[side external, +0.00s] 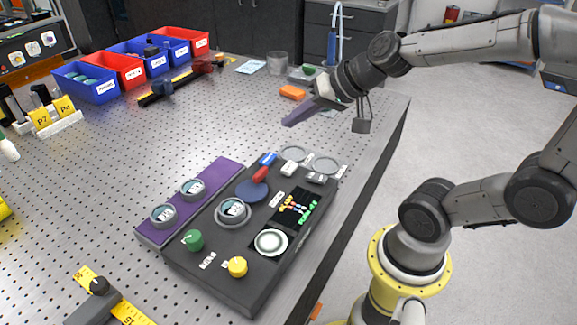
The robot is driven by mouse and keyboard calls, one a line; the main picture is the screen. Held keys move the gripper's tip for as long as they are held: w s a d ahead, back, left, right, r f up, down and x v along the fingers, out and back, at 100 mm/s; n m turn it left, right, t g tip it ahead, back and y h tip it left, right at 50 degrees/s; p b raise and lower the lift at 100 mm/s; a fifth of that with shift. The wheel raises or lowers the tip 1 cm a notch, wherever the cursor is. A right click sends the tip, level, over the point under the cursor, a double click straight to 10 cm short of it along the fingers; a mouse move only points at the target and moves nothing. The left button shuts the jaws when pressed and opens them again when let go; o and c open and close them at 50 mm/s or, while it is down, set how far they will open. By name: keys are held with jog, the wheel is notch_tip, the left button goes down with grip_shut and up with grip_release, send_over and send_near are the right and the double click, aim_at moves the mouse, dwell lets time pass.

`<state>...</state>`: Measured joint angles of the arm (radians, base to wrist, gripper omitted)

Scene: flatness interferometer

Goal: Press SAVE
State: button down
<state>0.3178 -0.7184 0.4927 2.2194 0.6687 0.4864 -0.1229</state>
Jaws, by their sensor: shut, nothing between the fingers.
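A dark control panel (215,268) lies on the perforated table. Along its far edge are small blue (268,158), white (290,168) and dark grey (316,178) keys. Their lettering is too small to read, so I cannot tell which one is SAVE. The panel also has a green knob (193,240), a yellow knob (237,267), a red lever (260,175) and a lit display (295,208). My gripper (287,122) is shut and empty, its purple-grey fingers pointing down-left. It is above the table, beyond the panel's far edge and apart from the keys.
A purple plate (222,174) with round pieces adjoins the panel's left side. An orange block (292,92) and a glass (277,63) stand near my gripper. Red and blue bins (89,90) line the back left. The table's right edge is close to the panel.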

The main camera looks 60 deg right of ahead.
send_over(294, 173)
jog(key=shift+d+f, duration=0.1)
jog(key=shift+f, duration=4.35)
jog(key=shift+f, duration=0.1)
jog(key=shift+f, duration=0.3)
jog(key=shift+f, duration=0.5)
jog(key=shift+r, duration=0.9)
jog(key=shift+r, duration=2.5)
